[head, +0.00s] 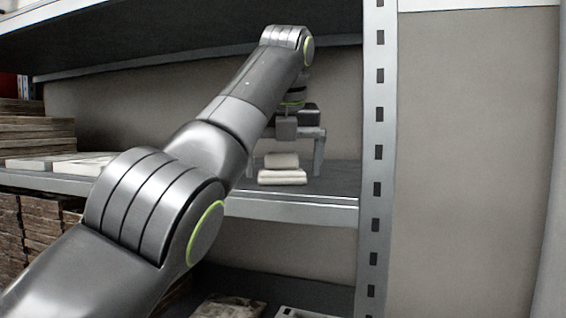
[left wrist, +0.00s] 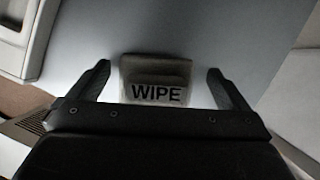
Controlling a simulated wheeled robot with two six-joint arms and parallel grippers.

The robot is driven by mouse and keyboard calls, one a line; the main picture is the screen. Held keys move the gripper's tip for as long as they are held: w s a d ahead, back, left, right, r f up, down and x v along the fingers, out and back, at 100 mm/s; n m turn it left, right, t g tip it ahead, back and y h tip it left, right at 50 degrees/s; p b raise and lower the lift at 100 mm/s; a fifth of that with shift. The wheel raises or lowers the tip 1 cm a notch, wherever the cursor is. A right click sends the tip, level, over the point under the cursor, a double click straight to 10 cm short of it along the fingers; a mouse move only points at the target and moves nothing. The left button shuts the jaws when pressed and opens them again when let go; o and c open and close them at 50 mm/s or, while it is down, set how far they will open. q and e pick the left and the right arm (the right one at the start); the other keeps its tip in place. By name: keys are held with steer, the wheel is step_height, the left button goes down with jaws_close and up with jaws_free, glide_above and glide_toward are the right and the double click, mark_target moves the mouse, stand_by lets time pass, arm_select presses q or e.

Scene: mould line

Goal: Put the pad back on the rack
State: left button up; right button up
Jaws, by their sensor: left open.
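The pale pad (head: 282,177) rests on the middle shelf of the grey metal rack (head: 379,200), close to the shelf's front edge. It has a block-like upper part on a wider base. In the left wrist view the pad (left wrist: 157,75) shows the word WIPE. My left gripper (head: 284,168) is over the pad, pointing down, with one finger on each side. In the left wrist view the fingers (left wrist: 159,70) are open, with gaps to both sides of the pad. My right gripper is not in view.
White flat items (head: 60,162) lie on the shelf to the left, near a brown stack (head: 35,130). The rack's slotted upright stands right of my gripper, and an upper shelf (head: 180,30) hangs above my arm. More items (head: 230,306) lie on the lower shelf.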

mark_target(284, 172)
arm_select(q)
steer(key=p+v, duration=0.3)
steer(key=v, duration=0.4)
steer(key=shift+s+r, duration=0.25)
steer(key=shift+r, duration=0.15)
steer(key=shift+w, duration=0.1)
steer(key=shift+f, duration=0.1)
